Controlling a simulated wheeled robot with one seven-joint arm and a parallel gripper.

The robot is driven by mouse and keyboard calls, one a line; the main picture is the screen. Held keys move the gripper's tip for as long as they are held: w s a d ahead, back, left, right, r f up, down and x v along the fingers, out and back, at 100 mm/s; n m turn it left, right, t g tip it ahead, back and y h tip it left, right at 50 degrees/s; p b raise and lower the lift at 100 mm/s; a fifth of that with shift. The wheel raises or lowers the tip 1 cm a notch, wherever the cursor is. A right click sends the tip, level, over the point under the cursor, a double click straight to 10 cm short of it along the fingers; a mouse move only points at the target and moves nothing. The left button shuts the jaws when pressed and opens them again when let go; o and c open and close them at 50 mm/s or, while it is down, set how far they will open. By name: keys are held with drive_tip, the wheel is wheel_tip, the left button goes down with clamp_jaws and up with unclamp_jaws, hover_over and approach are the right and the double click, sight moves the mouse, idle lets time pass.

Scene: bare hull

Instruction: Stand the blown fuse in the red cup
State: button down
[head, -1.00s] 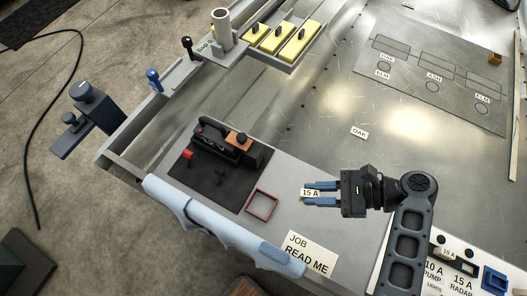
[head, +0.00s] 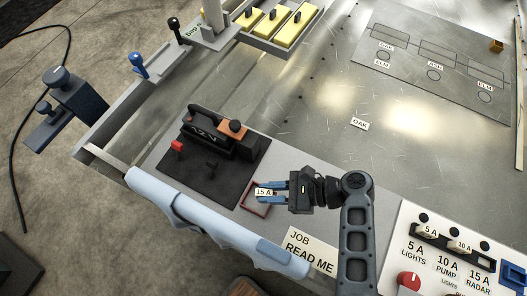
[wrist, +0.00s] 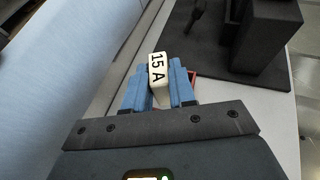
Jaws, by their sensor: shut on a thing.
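A small cream fuse marked 15 A (head: 264,192) is between the blue fingers of my gripper (head: 272,192), which is shut on it. In the wrist view the fuse (wrist: 157,76) stands out between the fingertips, label showing. A thin red square rim (head: 252,211), the only cup-like red thing here, lies on the grey bench beside the black mat. My fingers and the fuse are over it and hide part of it. In the wrist view only a bit of red (wrist: 193,75) shows behind the right finger. The gap between fuse and rim cannot be judged.
A black device (head: 217,137) stands on the black mat (head: 205,178). A rolled pale blue cloth (head: 200,222) lies along the front edge. A JOB READ ME card (head: 306,252) lies near my arm. A panel (head: 452,262) with 5 A and 10 A fuses is at right.

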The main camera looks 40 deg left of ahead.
drive_tip(key=shift+x, duration=0.9)
drive_tip(key=shift+f+b, duration=0.9)
drive_tip(key=shift+f, duration=1.25)
drive_tip(key=c, duration=1.2)
unclamp_jaws()
drive_tip(key=shift+r, duration=0.1)
drive_tip(key=p+v, duration=0.1)
drive_tip(key=v, duration=1.1)
